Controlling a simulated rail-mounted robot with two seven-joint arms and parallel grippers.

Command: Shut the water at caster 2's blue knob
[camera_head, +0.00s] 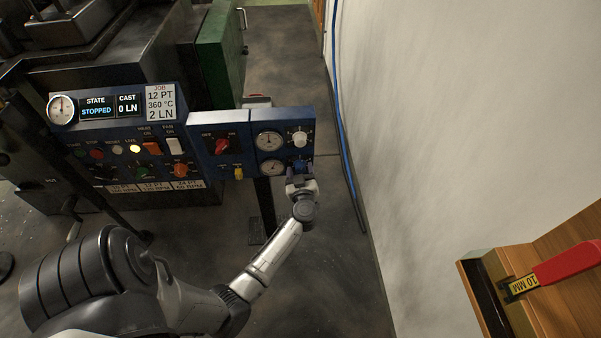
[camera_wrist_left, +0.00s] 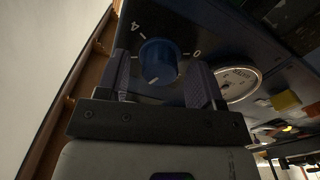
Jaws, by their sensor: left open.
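The blue knob (camera_head: 299,166) is on the right part of the dark blue control panel (camera_head: 240,137). In the left wrist view the blue knob (camera_wrist_left: 159,62) sits between my two open fingers, with scale marks 4 and 0 around it. My left gripper (camera_head: 299,178) is in front of the knob, and in the wrist view the left gripper (camera_wrist_left: 162,85) has a gap on both sides of it. The gripper partly hides the knob in the head view. The state display (camera_head: 97,107) reads STOPPED. My right gripper is not in view.
A white knob (camera_head: 299,137) is just above the blue one. Two gauges (camera_head: 269,141) are to its left, then a red switch (camera_head: 222,146). A pale wall (camera_head: 440,110) with blue cable (camera_head: 342,120) stands right.

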